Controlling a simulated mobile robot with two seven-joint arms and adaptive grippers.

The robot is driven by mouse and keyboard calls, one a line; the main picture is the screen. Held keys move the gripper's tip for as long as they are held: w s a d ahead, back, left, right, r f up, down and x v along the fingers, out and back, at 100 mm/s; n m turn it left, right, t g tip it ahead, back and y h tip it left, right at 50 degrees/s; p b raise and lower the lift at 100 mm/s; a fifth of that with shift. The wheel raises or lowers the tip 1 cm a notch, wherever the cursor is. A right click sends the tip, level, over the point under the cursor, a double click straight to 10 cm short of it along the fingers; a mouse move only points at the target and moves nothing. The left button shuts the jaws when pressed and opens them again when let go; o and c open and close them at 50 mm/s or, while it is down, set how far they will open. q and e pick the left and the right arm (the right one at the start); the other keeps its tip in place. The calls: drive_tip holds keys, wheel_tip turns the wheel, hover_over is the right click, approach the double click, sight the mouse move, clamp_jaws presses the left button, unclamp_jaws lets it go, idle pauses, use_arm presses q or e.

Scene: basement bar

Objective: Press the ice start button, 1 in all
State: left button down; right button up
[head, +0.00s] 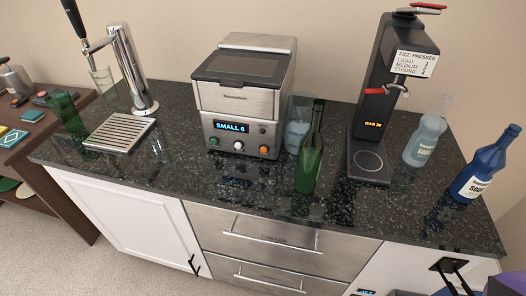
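A steel countertop ice machine (244,97) stands at the back middle of the counter, with its dark-windowed lid down. Its front panel has a lit display (230,126) reading "SMALL 6". Below the display are a greenish button (214,141), a white button (239,146) and an orange button (264,150). A small reddish spot (263,130) sits right of the display. The button labels are too small to read, so I cannot tell which one is start. Neither of my grippers shows clearly in the head view.
A green bottle (311,155) and a clear container (297,128) stand just right of the machine. A tap tower (133,70) with a drip tray (120,133) is left. A black soda dispenser (366,105) and bottles are right. The counter (200,172) before the machine is clear.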

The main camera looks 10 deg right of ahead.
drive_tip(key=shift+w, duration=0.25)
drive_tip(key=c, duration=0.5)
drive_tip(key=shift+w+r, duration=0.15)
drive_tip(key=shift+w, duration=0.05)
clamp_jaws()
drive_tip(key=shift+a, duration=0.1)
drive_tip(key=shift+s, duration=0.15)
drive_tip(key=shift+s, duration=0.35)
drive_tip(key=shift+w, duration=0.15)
